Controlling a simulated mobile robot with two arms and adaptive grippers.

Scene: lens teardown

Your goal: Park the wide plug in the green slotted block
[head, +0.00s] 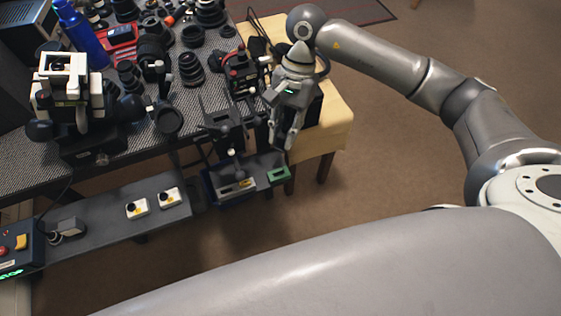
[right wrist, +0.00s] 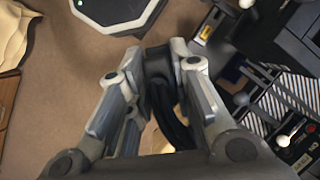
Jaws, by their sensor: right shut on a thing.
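The green slotted block (head: 278,174) sits on the right end of the low grey shelf in the head view. My right gripper (head: 286,140) is above it and slightly to the right, pointing down, apart from the block. In the right wrist view the fingers (right wrist: 157,58) are closed on a black piece (right wrist: 158,66) with a dark cable-like loop (right wrist: 174,115) trailing from it. It looks like the wide plug, but its face is hidden between the fingers. I cannot make the plug out clearly in the head view. My left gripper is not in view.
A dark blue tray (head: 214,186) is just left of the block. Two white pads (head: 137,208) lie on the grey shelf (head: 100,222), with a button box (head: 20,247) at its left end. The table (head: 25,178) behind is crowded with lens parts. The floor at right is clear.

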